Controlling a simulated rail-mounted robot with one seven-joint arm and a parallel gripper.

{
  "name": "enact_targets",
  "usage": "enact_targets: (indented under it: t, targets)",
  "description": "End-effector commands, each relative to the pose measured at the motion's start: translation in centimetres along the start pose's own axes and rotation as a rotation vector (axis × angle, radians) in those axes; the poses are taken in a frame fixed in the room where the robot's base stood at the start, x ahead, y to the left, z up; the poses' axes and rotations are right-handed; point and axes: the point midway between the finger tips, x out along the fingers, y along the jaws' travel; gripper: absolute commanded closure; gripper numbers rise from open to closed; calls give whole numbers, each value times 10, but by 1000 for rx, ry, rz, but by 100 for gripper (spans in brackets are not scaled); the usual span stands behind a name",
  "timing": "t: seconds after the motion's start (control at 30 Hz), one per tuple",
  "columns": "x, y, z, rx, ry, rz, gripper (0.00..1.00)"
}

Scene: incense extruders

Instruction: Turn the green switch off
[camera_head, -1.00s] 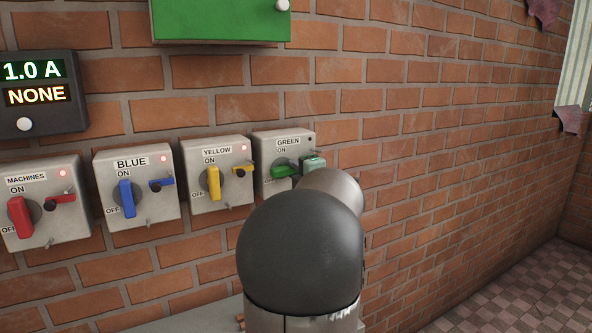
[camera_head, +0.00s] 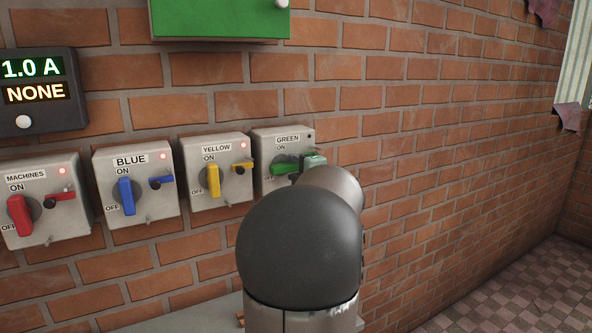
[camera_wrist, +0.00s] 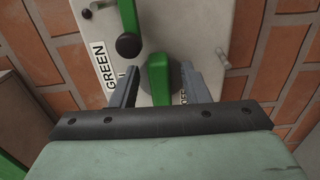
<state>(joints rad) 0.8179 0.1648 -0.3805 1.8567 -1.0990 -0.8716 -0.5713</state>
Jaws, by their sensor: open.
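The green switch box (camera_head: 262,147) is on the brick wall, the rightmost of the row. Its green handle (camera_head: 283,166) lies roughly horizontal, and its lamp (camera_head: 310,135) is dark. The wrist view shows the green handle (camera_wrist: 158,78) between my gripper's fingers (camera_wrist: 160,68). The fingers are apart, one on each side of the handle, with small gaps; contact cannot be told. A second green lever with a black knob (camera_wrist: 127,45) sits just beyond the left finger. In the head view my arm partly hides the box's lower right and my gripper (camera_head: 310,163).
To the left are the yellow (camera_head: 203,145), blue (camera_head: 140,212) and machines (camera_head: 60,228) switch boxes, handles upright and lamps lit red. A display (camera_head: 50,115) reads 1.0 A and NONE. A green panel (camera_head: 220,20) hangs above. The wall at right is clear.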

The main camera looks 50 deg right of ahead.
Motion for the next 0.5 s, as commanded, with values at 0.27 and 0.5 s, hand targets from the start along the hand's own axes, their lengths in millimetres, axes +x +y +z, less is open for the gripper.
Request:
enact_targets:
  t: [0.27,0.5]
  targets:
    - [-28,0,0,0,-2,2,58]
    - [-87,-1,0,0,-3,3,58]
